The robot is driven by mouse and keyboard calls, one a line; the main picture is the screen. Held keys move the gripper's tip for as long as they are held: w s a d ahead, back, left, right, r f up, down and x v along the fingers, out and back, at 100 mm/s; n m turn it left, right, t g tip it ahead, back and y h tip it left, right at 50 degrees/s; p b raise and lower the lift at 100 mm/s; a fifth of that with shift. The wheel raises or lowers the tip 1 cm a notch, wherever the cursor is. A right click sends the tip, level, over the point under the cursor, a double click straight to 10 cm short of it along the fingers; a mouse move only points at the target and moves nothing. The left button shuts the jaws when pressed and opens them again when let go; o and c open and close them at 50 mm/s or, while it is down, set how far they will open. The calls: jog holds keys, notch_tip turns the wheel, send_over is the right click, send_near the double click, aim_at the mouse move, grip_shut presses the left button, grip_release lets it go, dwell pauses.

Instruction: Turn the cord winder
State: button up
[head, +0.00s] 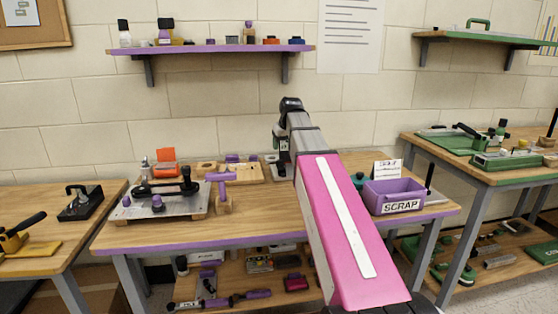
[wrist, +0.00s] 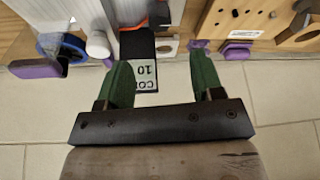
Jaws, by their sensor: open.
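My gripper (wrist: 160,62) is open, its two green fingers apart. In the head view my gripper (head: 282,146) hangs over the back of the middle bench, and its fingertips are hard to make out. In the wrist view a dark piece (wrist: 140,44) with an orange edge and a white label shows between the fingers. The label is partly legible as "CO" and "10", upside down. A blue round part (wrist: 62,46) and a white rounded part (wrist: 98,44) lie left of the fingers. I cannot tell for sure which part is the cord winder; no contact is visible.
The middle bench (head: 255,225) carries a metal plate fixture (head: 165,205) with black knobs at left, a purple stand (head: 221,187), and a purple SCRAP bin (head: 399,194) at right. A wooden holed block (wrist: 240,22) is right of my fingers. A purple shelf (head: 215,48) hangs above.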

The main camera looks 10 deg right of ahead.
aim_at(280, 160)
jog(key=x, duration=0.9)
jog(key=shift+w+f, duration=0.1)
jog(key=shift+f, duration=0.25)
jog(key=c, duration=0.9)
